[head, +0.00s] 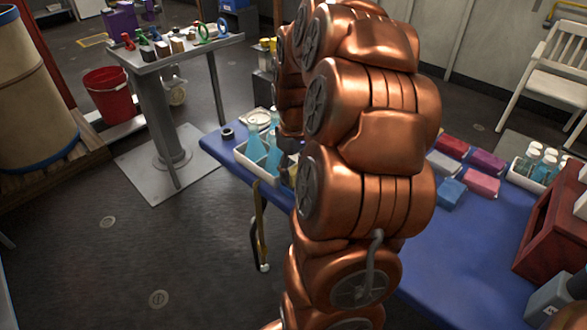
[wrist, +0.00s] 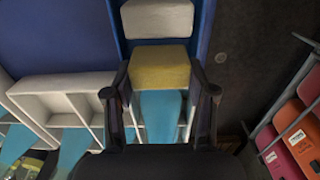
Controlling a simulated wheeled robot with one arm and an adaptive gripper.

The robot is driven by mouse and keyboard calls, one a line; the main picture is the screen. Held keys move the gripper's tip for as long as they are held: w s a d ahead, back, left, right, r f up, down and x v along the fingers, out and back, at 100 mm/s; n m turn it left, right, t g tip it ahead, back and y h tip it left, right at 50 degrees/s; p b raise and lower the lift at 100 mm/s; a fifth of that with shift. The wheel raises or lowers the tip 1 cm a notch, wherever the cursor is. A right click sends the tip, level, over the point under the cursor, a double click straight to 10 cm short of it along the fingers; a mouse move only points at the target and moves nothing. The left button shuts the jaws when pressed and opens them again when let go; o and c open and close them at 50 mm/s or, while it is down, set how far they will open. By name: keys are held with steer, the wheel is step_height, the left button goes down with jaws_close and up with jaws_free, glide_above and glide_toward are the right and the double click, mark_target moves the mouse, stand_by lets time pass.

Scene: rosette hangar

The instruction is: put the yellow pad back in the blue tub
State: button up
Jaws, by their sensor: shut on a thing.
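In the wrist view my gripper (wrist: 161,90) is shut on the yellow pad (wrist: 160,70), one dark finger at each side. A white pad (wrist: 157,18) shows just beyond it. Blue strips, which look like the walls of the blue tub (wrist: 205,22), run along both sides of the white pad. I cannot tell whether the yellow pad is inside these walls or above them. In the head view my copper arm hides my gripper and the yellow pad, and I cannot make out the tub there.
A white caddy (wrist: 65,85) with blue bottles lies close below the pad; it also shows on the blue table (head: 490,240) in the head view (head: 243,162). Coloured pads (head: 452,192), a bottle tray (head: 522,178) and a red box (head: 552,225) stand at the right.

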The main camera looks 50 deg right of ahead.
mark_target(293, 168)
steer(key=shift+f, duration=0.6)
steer(key=o, duration=0.8)
steer(key=shift+r, duration=0.15)
step_height(293, 168, up, 13)
stand_by(0.6)
steer(key=shift+a, duration=0.1)
